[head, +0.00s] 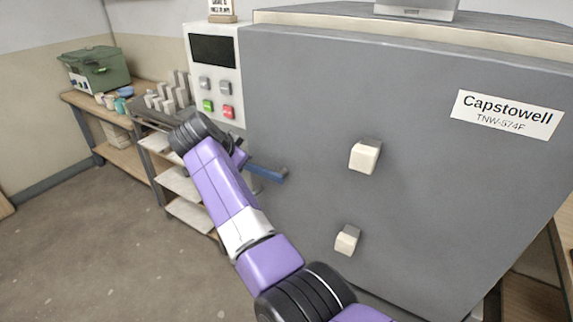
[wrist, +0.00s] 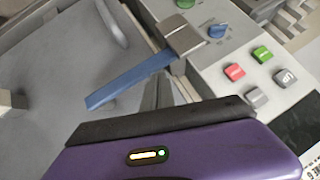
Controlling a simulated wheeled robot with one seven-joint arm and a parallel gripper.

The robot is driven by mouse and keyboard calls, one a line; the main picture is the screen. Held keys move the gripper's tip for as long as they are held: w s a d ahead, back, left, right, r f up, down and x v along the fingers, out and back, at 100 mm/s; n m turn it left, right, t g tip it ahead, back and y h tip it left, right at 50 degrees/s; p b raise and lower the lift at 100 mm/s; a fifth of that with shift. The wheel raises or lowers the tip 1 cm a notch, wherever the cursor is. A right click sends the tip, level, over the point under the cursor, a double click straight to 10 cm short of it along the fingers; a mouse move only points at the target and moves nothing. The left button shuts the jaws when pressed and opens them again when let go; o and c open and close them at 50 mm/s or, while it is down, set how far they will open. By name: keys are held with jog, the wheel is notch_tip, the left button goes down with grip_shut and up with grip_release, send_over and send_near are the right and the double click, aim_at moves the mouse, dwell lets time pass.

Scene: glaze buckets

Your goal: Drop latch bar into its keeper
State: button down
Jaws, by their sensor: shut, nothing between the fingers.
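The blue latch bar (wrist: 130,82) shows in the wrist view, slanting from a grey metal block (wrist: 183,34) down to the left across the grey door. Whether that block is its pivot or its keeper I cannot tell. In the head view the bar (head: 267,174) sticks out at the door's left edge, partly behind my arm. My gripper (wrist: 166,92) is shut and empty, its fingers just below the bar in the wrist view; I cannot tell if they touch it. In the head view my arm hides the fingers.
The large grey kiln door (head: 420,130) fills the right, with two pale blocks (head: 365,155) sticking out. A control panel (head: 217,75) with coloured buttons stands left of it. A shelf rack (head: 175,180) and a bench with a green box (head: 95,68) lie further left. The floor at left is clear.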

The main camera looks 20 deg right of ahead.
jog(key=shift+w+a+f+b, duration=0.1)
jog(key=shift+f+b, duration=0.25)
jog(key=shift+f, duration=0.15)
jog(key=shift+f, duration=0.15)
